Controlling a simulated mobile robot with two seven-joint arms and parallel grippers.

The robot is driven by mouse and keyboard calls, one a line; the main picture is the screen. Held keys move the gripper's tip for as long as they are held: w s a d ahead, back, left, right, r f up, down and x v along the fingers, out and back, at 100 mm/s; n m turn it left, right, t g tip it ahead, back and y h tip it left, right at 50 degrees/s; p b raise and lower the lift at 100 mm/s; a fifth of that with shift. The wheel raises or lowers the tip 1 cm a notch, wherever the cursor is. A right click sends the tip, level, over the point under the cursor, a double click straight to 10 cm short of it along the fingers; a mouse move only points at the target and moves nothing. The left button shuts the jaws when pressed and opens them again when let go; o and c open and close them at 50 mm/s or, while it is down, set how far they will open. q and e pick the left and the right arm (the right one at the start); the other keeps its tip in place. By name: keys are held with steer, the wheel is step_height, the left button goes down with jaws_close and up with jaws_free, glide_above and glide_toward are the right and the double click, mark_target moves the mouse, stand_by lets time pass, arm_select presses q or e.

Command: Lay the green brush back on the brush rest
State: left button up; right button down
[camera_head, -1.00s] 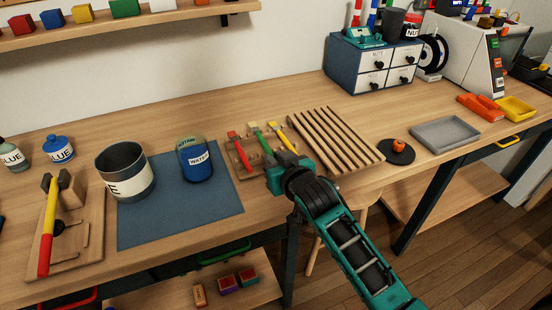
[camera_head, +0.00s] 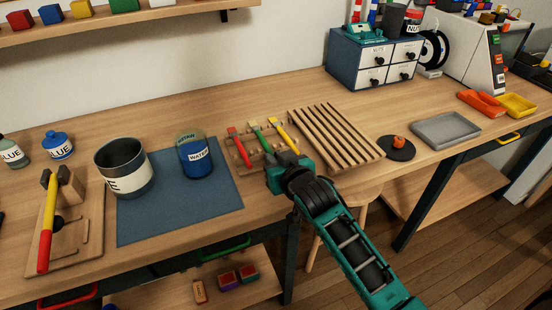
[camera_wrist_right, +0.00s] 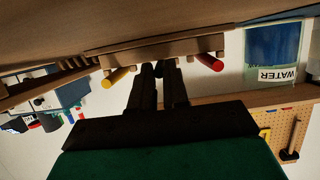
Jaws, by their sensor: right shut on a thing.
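The green brush (camera_head: 258,133) lies between the red brush (camera_head: 238,146) and the yellow brush (camera_head: 283,135) at the wooden brush rest (camera_head: 236,159). My right gripper (camera_head: 275,162) is at the front of the rest and shut on the green brush's handle end, which is mostly hidden. In the right wrist view, the jaws (camera_wrist_right: 158,72) sit between the yellow handle (camera_wrist_right: 116,77) and the red handle (camera_wrist_right: 209,62), close to the rest (camera_wrist_right: 135,48). Whether the green brush touches the rest cannot be told. My left gripper is not in view.
A water jar (camera_head: 195,158) and a large cup (camera_head: 124,168) stand on the blue mat (camera_head: 170,224) to the left. A slatted rack (camera_head: 337,137) is close on the right. A stool (camera_head: 346,214) stands below the table's front edge.

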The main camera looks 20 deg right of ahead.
steer(key=shift+f, duration=0.1)
stand_by(0.3)
steer(key=shift+s+f, duration=0.1)
steer(key=shift+f, duration=0.1)
steer(key=c, duration=1)
jaws_free()
steer(key=shift+r, duration=0.1)
steer(key=shift+c, duration=0.2)
steer(key=shift+r+p, duration=1.15)
steer(key=shift+r, duration=2.45)
steer(key=shift+f, duration=0.1)
